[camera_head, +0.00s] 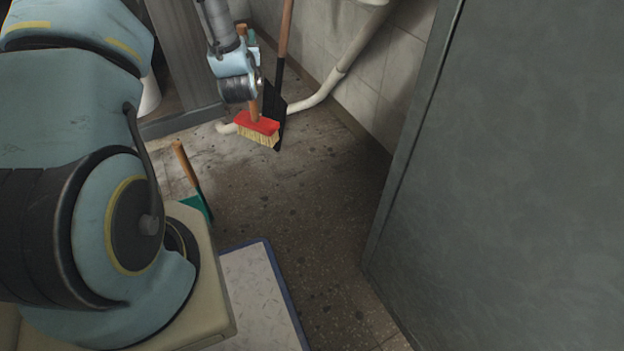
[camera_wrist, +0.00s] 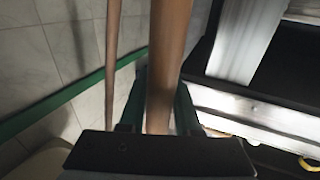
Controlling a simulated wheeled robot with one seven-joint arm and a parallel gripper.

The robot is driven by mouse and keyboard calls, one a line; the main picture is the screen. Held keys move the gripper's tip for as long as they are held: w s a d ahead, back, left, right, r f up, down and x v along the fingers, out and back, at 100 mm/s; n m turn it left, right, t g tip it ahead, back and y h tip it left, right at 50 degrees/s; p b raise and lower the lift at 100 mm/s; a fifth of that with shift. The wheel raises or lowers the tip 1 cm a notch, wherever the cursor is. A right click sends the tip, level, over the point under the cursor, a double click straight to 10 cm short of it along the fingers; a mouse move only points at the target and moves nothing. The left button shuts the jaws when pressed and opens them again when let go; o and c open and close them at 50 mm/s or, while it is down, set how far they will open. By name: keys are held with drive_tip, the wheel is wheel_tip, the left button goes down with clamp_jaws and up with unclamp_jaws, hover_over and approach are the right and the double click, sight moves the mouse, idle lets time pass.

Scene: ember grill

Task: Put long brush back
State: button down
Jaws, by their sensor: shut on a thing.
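The long brush shows in the head view with a red head (camera_head: 257,127) and pale bristles facing down, just above or on the floor; I cannot tell which. My gripper (camera_wrist: 160,88) is shut around its wooden handle (camera_wrist: 166,50), which runs up between the green fingers in the wrist view. In the head view my wrist hides part of the handle, and a short piece (camera_head: 254,110) shows just above the red head. The brush hangs roughly upright, slightly tilted.
A black tool (camera_head: 276,112) with a wooden handle (camera_head: 285,30) stands close behind the brush. A white pipe (camera_head: 322,92) runs along the tiled wall. A green tool (camera_head: 197,203) with a wooden handle is nearer. A grey panel (camera_head: 510,180) closes off the right. Open floor (camera_head: 310,190) lies between.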

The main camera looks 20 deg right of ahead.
drive_tip(key=s+d+f+m+h+b, duration=0.1)
drive_tip(key=s+d+f+b, duration=0.1)
drive_tip(key=d+f+b, duration=0.3)
drive_tip(key=s+d+f+g+h+b, duration=0.1)
drive_tip(key=s+d+f+b, duration=0.1)
drive_tip(key=d, duration=0.4)
drive_tip(key=s+d+f+m+h+b, duration=0.1)
drive_tip(key=s+d+f+b, duration=0.1)
drive_tip(key=d+f+b, duration=0.3)
wheel_tip(320, 180, down, 9)
drive_tip(key=b, duration=0.3)
drive_tip(key=shift+d, duration=0.35)
drive_tip(key=shift+b, duration=0.3)
drive_tip(key=c, duration=0.6)
unclamp_jaws()
drive_tip(key=shift+f, duration=0.1)
